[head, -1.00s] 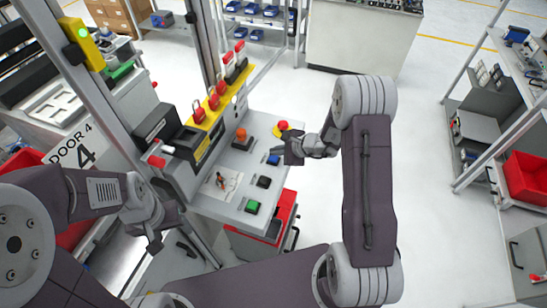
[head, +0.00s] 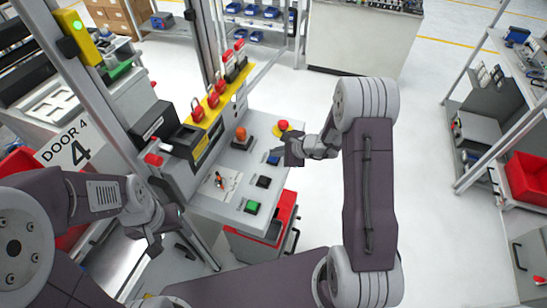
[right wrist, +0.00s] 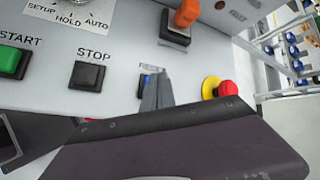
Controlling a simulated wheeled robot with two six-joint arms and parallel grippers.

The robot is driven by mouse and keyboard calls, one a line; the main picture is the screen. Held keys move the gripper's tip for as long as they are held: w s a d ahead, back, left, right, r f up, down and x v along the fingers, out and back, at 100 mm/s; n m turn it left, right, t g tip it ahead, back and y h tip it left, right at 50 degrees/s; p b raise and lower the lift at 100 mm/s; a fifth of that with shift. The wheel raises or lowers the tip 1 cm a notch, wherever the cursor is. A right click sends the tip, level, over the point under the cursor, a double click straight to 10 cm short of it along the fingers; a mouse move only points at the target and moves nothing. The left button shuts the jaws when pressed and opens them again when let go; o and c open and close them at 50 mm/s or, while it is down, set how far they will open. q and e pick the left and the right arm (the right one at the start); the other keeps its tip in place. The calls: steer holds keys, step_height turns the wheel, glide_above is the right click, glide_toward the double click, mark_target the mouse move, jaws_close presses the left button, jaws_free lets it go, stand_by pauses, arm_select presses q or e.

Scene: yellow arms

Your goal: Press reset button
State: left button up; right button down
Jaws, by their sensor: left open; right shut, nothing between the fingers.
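The reset button is the small blue button (head: 273,160) on the grey sloping control panel (head: 232,203). In the right wrist view the blue button (right wrist: 146,80) is mostly hidden behind my fingers, and its label is partly covered. My right gripper (head: 286,157) is shut and empty, its tips at or just over the button's right side. I cannot tell whether they touch it. It also shows in the right wrist view (right wrist: 158,86). My left gripper (head: 154,243) is open and empty, left of the panel's lower end and away from the buttons.
A red emergency button (head: 283,125) on a yellow base sits just beyond the blue one. A black stop button (head: 263,182), a green start button (head: 252,207) and an orange knob (head: 241,135) are close by. Red padlocks (head: 213,98) line the yellow rail behind. Open floor lies to the right.

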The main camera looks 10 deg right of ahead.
mark_target(276, 158)
steer(key=shift+f+b, duration=0.4)
steer(key=shift+b, duration=0.1)
stand_by(0.3)
stand_by(0.4)
steer(key=shift+r+p, duration=0.45)
steer(key=shift+r, duration=0.45)
step_height(276, 158, up, 5)
steer(key=p, duration=0.3)
stand_by(0.5)
